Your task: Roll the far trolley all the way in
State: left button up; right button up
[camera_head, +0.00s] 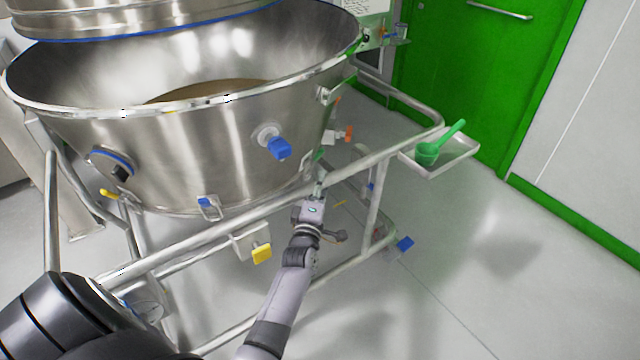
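The trolley is a tubular steel frame (210,233) carrying a large open steel bowl (200,140) with brown material inside. Its top rail runs from the lower left to the upper right. My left gripper (319,186) is at this rail, near the bowl's lower right side, with its fingers overlapping the rail. The small fingers are seen end-on, so whether they are closed round the rail is not clear. My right gripper is not in view.
Another steel vessel (130,14) with a blue seal hangs over the bowl. A tray (455,160) with a green scoop (438,146) juts from the trolley's right end. A green door (480,70) stands behind. The grey floor (520,270) at right is clear.

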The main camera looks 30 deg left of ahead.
pick_arm(q)
grip_shut()
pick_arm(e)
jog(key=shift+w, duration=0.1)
pick_arm(q)
jog(key=shift+a+r, duration=0.1)
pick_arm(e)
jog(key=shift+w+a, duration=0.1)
